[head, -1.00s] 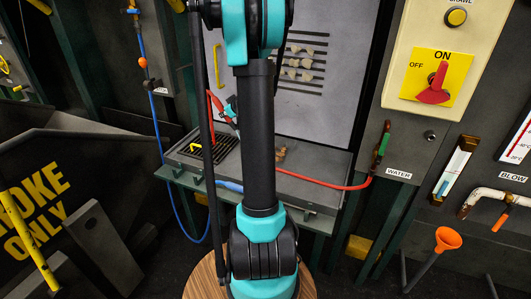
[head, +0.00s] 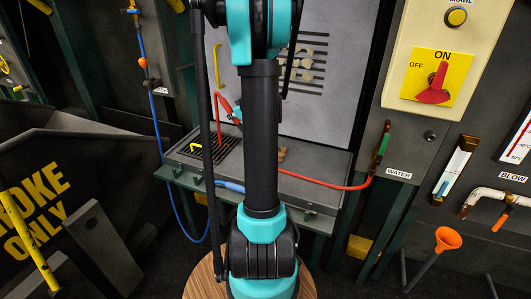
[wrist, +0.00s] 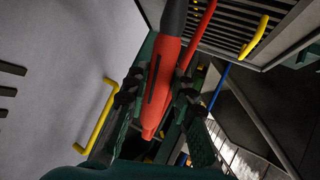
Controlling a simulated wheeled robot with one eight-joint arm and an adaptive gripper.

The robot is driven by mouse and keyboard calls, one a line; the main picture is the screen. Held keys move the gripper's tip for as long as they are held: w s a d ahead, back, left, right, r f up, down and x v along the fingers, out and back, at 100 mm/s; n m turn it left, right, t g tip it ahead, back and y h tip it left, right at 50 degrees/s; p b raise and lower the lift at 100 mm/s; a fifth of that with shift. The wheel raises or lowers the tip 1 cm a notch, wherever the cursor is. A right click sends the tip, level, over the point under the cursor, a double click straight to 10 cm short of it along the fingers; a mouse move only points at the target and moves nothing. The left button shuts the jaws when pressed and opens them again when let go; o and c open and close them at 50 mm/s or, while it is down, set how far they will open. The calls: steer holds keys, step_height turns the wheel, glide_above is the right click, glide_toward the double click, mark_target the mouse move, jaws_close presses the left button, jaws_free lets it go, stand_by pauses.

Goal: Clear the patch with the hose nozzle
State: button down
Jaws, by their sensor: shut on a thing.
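The hose nozzle (wrist: 163,85) is orange-red with a dark tip; in the wrist view it lies lengthwise between the dark fingers of my gripper (wrist: 158,90), which is shut on it. The tip points to the top of that view. In the head view my arm mostly hides the gripper, and the red hose (head: 217,125) rises from the bench beside it. The patch of pale lumps (head: 304,58) lies over dark slots on the upright grey panel, right of my arm. A black part of my arm crosses its left side. The patch is not visible in the wrist view.
The grey bench (head: 318,185) has a dark grate (head: 226,148) at its left. The red hose runs right to the WATER valve (head: 383,143). A yellow handle (wrist: 98,120) stands on the panel's left side. A blue hose (head: 157,125) hangs further left.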

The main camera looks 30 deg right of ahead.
steer(key=s+d, duration=0.6)
steer(key=s, duration=0.2)
stand_by(1.8)
steer(key=w+d, duration=0.4)
steer(key=d, duration=0.1)
steer(key=shift+d, duration=0.35)
stand_by(0.6)
steer(key=shift+w+a, duration=0.1)
steer(key=shift+w, duration=0.05)
steer(key=w+a, duration=1)
steer(key=w, duration=0.3)
steer(key=shift+w, duration=0.3)
stand_by(2.8)
